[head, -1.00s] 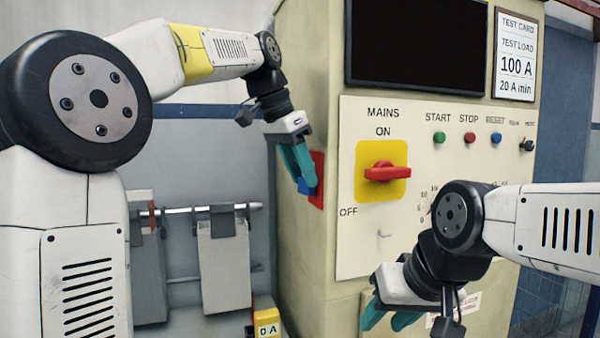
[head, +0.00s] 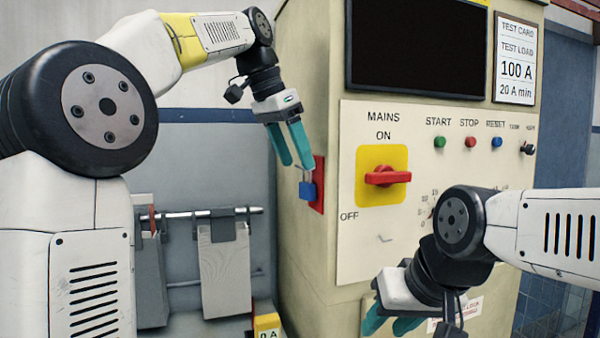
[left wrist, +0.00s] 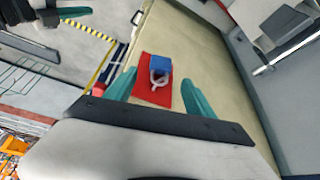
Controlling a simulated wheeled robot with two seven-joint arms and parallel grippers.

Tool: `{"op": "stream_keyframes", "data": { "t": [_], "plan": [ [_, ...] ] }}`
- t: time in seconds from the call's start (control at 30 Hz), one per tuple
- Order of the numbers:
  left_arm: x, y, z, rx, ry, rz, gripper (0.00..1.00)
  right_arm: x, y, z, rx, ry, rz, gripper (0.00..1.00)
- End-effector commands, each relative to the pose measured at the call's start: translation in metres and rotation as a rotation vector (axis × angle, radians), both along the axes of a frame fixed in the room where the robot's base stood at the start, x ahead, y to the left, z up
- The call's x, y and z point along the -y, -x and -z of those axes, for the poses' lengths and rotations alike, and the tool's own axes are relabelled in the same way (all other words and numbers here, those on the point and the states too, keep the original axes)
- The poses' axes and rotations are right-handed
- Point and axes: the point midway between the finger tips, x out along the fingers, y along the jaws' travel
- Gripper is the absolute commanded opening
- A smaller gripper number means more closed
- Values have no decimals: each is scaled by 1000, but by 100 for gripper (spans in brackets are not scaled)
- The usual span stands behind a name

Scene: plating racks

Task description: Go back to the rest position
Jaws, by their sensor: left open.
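My left gripper (head: 292,146) is in the upper middle of the head view, with its teal fingers apart and empty, pointing down. A blue padlock (head: 308,190) with a metal shackle hangs on a red plate (head: 319,186) on the cabinet's left side, just below my left fingertips and apart from them. In the left wrist view, the padlock (left wrist: 160,64) shows between the two fingers. My right gripper (head: 388,322) is at the bottom of the head view in front of the cabinet; its fingertips are partly cut off by the frame's edge.
The cabinet (head: 350,250) has a red MAINS switch (head: 388,177) set level on a yellow plate, plus small buttons and a dark screen (head: 415,50). Grey plates (head: 225,275) hang from a metal bar (head: 185,214) on the left. A yellow meter (head: 267,322) stands below them.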

Motion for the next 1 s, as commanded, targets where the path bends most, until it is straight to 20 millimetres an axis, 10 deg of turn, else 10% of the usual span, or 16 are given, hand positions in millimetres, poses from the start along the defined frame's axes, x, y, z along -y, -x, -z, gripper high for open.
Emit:
{"op": "stream_keyframes", "data": {
  "t": [0.23, 0.43, 1.0],
  "plan": [
    [-12, 5, -20, 1, -1, -14, 63, 0, 0, 0, 0, 0, 0, 39],
    [-39, 25, 0, -1, 17, -157, 63, 0, 0, 0, 0, 0, 0, 39],
    [-131, 157, 201, 30, 169, -800, 63, 0, 0, 0, 0, 0, 0, 39]
  ]
}}
